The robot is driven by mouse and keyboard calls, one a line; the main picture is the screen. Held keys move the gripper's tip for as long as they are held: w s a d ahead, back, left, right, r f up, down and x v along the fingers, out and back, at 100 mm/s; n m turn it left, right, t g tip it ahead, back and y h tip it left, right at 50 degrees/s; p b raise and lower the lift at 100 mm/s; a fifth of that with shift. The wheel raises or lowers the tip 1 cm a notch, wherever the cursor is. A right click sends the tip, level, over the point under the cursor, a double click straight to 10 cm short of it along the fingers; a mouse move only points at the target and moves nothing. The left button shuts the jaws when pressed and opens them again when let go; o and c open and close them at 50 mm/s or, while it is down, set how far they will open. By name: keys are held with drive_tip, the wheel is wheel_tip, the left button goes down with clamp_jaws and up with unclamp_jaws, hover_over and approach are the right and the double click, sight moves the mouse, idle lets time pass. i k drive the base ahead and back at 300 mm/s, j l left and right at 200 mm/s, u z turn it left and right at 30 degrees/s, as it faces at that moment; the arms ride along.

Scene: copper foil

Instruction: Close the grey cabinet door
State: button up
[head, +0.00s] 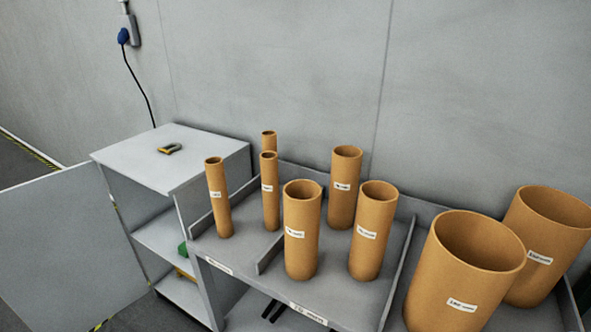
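The grey cabinet (155,165) stands at the left against the wall. Its grey door (65,250) is open, swung out to the left from the cabinet's left front edge. The door's lower left part runs out of the picture. The cabinet's front is uncovered, and its inner shelf (160,237) shows. A green thing and a yellow thing lie inside, partly hidden by the cabinet's right side. My gripper is not in view.
A small yellow and dark tool (170,148) lies on the cabinet top. A grey rack (330,290) with several brown cardboard tubes (302,235) adjoins the cabinet on the right. A black cable (140,85) hangs from a wall socket behind. Floor shows below the door.

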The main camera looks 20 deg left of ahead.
sight(68, 262)
drive_tip(key=i+u, duration=0.1)
drive_tip(key=u, duration=1.3)
drive_tip(key=i+j, duration=0.3)
drive_tip(key=i+j+z, duration=0.1)
drive_tip(key=i+j, duration=0.55)
drive_tip(key=j, duration=0.25)
drive_tip(key=i+j, duration=0.3)
drive_tip(key=i+j+z, duration=0.1)
drive_tip(key=i+j, duration=0.2)
drive_tip(key=j, duration=0.2)
drive_tip(key=i+j, duration=0.3)
drive_tip(key=j, duration=0.15)
drive_tip(key=i+j+z, duration=0.1)
drive_tip(key=i+j, duration=0.2)
drive_tip(key=j, duration=0.15)
drive_tip(key=i+j, duration=0.3)
drive_tip(key=j, duration=0.15)
